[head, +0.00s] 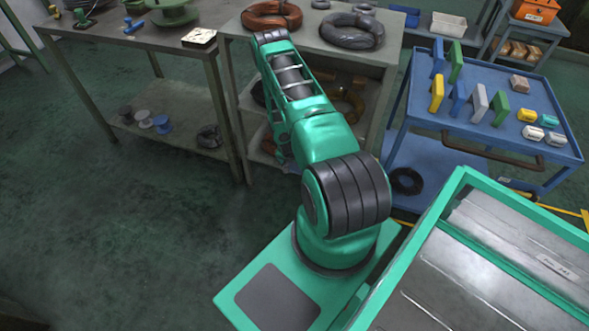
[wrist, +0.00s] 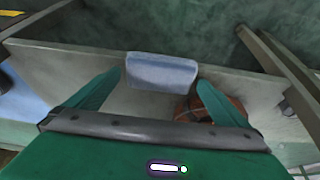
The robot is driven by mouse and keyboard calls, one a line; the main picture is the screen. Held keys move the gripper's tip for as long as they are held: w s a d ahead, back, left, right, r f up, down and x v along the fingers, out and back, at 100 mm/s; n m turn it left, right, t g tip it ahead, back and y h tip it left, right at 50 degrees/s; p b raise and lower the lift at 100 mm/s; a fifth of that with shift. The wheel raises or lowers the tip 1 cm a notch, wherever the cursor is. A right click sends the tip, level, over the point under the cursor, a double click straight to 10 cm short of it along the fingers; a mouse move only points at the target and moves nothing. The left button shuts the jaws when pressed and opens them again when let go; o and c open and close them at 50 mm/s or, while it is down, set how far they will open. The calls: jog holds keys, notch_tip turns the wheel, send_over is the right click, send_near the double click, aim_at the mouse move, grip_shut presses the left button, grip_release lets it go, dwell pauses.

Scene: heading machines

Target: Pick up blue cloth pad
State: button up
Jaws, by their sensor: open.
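The blue cloth pad (wrist: 162,72) is a pale blue, folded-looking block in the upper middle of the wrist view. It lies across the grey edge of a bench or shelf. My gripper (wrist: 160,80) is open, with one green finger on each side of the pad's lower part. The fingertips reach near its two ends, and I cannot tell whether they touch it. In the head view I cannot make out the pad, and my gripper is largely hidden behind my green arm.
In the head view, a grey workbench (head: 250,28) carries brown (head: 271,15) and dark (head: 352,30) coils. A blue cart (head: 420,108) with coloured blocks stands right. A green-framed machine (head: 440,215) is close at lower right. Open floor (head: 120,220) lies left.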

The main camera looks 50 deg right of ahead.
aim_at(294, 168)
jog(key=shift+d+f, duration=0.1)
jog(key=shift+f, duration=0.25)
jog(key=c, duration=1)
jog(key=shift+r, duration=0.1)
jog(key=shift+w+r, duration=0.1)
jog(key=shift+r, duration=0.45)
jog(key=v, duration=0.3)
jog(key=shift+w+r, duration=0.1)
jog(key=shift+r, duration=0.25)
jog(key=a+r, duration=0.2)
jog(key=a, duration=0.1)
jog(key=s+a+r, duration=0.1)
jog(key=a+r, duration=0.1)
jog(key=a, duration=0.2)
jog(key=s+a+r, duration=0.1)
jog(key=a+r, duration=0.1)
jog(key=a, duration=0.1)
jog(key=shift+s+a+r, duration=0.15)
jog(key=shift+s+a, duration=0.05)
jog(key=shift+s, duration=0.05)
